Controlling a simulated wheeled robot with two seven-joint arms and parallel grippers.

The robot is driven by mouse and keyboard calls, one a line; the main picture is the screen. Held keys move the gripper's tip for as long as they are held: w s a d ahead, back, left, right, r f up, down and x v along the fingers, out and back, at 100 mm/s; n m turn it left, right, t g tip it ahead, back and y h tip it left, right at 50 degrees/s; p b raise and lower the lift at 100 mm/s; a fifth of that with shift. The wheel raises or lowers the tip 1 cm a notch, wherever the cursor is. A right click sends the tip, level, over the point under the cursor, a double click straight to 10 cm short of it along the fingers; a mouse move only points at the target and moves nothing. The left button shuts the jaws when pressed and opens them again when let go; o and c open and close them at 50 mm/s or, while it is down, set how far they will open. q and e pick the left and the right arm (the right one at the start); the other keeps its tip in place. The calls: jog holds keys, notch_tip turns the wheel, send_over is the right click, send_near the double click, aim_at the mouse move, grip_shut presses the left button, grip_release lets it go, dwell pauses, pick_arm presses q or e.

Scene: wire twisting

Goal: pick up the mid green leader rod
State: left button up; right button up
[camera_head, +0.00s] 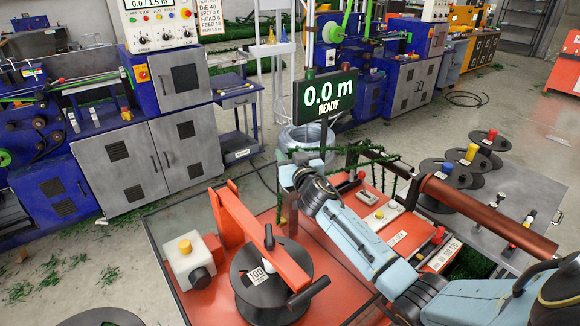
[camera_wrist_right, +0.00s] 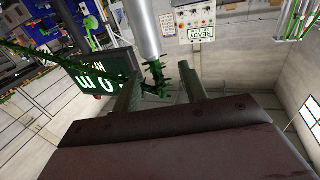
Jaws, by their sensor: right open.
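Thin green, bristly strands hang around the dark frame above the red machine bed, and one green strand (camera_head: 376,152) runs along its top. I cannot tell which of them is the mid green leader rod. My right gripper (camera_head: 292,176) is at the left end of the pale blue arm, by the frame's left side. In the right wrist view its two fingers (camera_wrist_right: 160,78) are apart, with a green bristly piece (camera_wrist_right: 157,74) showing between or beyond them. Whether they touch it is unclear. My left gripper is not in view.
The display reading 0.0 m (camera_head: 328,95) stands behind the gripper. A black spool (camera_head: 270,290) and an orange arm (camera_head: 240,225) stand at the front left of the bed. Black reels with coloured knobs (camera_head: 447,172) and a copper-coloured roller (camera_head: 488,216) are at the right.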

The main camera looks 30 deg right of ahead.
jog(key=shift+w, duration=0.1)
grip_shut()
dwell(0.3)
